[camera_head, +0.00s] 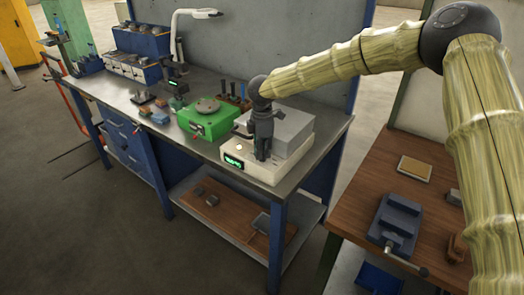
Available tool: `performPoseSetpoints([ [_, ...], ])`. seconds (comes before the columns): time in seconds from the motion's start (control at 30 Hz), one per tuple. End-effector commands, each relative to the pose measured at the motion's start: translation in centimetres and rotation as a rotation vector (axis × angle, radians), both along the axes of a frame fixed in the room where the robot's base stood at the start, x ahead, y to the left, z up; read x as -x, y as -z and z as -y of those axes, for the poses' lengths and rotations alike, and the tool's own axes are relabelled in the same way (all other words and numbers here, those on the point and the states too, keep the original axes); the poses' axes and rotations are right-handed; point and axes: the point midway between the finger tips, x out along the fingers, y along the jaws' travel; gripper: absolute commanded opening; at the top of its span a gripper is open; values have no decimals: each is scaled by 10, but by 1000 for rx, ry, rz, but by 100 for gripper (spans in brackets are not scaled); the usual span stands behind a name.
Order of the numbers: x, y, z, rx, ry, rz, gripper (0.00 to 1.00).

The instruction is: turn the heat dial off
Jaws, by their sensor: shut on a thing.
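The billet furnace is a cream unit (270,173) with a grey block (290,130) on top, near the right end of the bench. A lit green display (233,161) shows on its front left corner; its digits are too small to read. A small pale round knob (239,147) shows on the top face behind the display. My gripper (262,157) points down at the furnace's front top, right of that knob and against the grey block's front. Its fingers are shut on a small part there, apparently the heat dial, which they hide. The dial's pointer cannot be seen.
A green unit (208,122) with a round top plate stands left of the furnace on the steel bench (180,142). A white lamp (196,14) rises behind. A wooden table (372,212) with a blue-grey vise (396,222) stands at right.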

Motion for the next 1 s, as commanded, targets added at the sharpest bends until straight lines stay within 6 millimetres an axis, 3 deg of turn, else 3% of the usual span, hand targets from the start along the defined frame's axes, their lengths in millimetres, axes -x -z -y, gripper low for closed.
performPoseSetpoints([
  [0.27,0,0,1,1,-137,-3,0],
  [1.0,1,0,1,1,-826,-4,0],
])
